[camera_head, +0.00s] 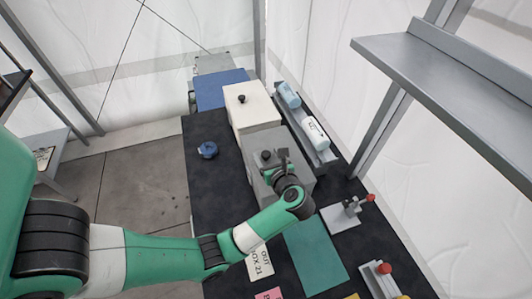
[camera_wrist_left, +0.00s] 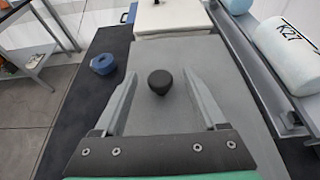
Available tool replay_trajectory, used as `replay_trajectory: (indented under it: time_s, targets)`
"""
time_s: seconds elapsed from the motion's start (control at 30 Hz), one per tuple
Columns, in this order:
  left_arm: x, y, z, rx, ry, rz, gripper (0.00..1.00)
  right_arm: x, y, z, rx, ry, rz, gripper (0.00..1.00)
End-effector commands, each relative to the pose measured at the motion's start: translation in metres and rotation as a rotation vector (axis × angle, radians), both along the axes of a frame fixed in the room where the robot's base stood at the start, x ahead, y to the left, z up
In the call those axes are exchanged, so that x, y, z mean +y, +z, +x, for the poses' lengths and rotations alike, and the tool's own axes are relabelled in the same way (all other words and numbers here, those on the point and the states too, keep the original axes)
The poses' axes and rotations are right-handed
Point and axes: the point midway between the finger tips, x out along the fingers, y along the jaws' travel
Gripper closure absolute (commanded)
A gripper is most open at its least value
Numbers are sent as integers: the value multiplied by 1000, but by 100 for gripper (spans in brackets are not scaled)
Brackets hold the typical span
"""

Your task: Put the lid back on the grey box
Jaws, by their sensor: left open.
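The grey box (camera_head: 299,184) stands on the dark table. A grey lid (camera_wrist_left: 185,58) with a black knob (camera_head: 266,155) lies on top of it; I cannot tell whether the lid sits fully flush. My left gripper (camera_head: 274,163) is over the lid, close to the knob. In the left wrist view the knob (camera_wrist_left: 159,81) shows between the two spread fingers (camera_wrist_left: 160,76), with a gap on each side. The fingers hold nothing. My arm and gripper hide part of the box's near side. My right gripper is not in view.
A white box (camera_head: 250,108) with a black knob stands behind the grey one. A blue ring (camera_head: 208,150) lies on the left. A green mat (camera_head: 316,258) and red-knobbed fixtures (camera_head: 342,215) are nearer. A metal shelf (camera_head: 450,85) overhangs at right.

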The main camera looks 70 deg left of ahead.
Motion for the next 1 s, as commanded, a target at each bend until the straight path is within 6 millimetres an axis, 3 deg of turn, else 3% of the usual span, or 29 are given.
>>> replay_trajectory:
  time_s: [0.2,0.4,0.57,1.0]
  targets:
    - [-49,21,0,-2,-7,0,26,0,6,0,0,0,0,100]
    - [-83,35,-2,-1,-4,-1,26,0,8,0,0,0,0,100]
    - [-92,38,-3,0,-1,-1,26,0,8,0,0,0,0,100]
    - [-92,38,-3,0,0,-1,26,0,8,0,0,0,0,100]
